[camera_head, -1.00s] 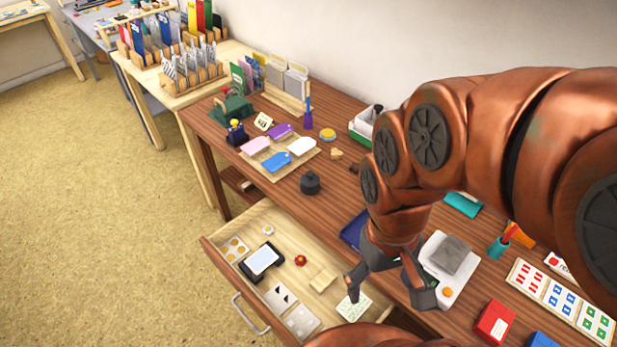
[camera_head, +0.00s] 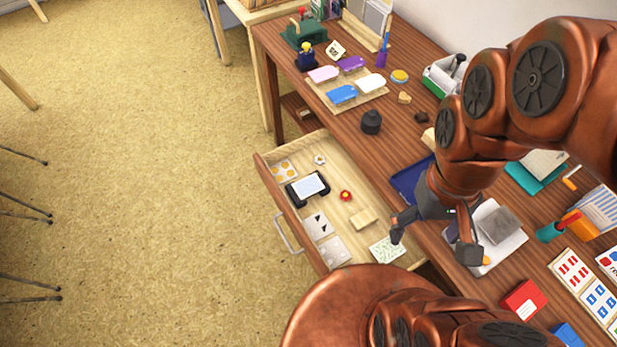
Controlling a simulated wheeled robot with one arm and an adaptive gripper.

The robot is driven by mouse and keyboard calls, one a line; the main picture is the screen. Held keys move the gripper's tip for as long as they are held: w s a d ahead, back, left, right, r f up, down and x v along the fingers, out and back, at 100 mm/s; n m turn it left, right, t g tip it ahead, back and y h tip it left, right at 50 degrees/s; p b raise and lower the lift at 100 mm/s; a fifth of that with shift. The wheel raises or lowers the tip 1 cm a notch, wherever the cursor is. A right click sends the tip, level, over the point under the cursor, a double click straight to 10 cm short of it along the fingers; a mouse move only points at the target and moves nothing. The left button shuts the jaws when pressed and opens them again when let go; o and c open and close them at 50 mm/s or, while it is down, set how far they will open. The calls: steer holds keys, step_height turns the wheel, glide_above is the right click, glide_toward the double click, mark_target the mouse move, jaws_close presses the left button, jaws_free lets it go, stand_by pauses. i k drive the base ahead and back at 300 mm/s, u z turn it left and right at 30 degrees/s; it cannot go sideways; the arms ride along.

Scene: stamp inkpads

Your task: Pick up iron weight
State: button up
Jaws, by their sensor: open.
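A small dark weight with a knob on top (camera_head: 371,121), likely the iron weight, stands upright on the wooden desk (camera_head: 335,118), behind the open drawer. My gripper (camera_head: 430,246) hangs over the front of the desk, to the right of and nearer than the weight, well apart from it. Its two dark fingers are spread and nothing shows between them. My arm comes in from the right and does not cover the weight.
The open drawer (camera_head: 265,178) holds cards, an inkpad and small blocks. A board with coloured tags (camera_head: 374,104) lies behind the weight. A blue tray (camera_head: 408,182) and a grey-topped white device (camera_head: 508,240) lie near my gripper. Bare desk surrounds the weight.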

mark_target(371, 122)
steer(key=z, duration=2.25)
steer(key=k, duration=1.7)
steer(key=u, duration=1.85)
steer(key=i, duration=1)
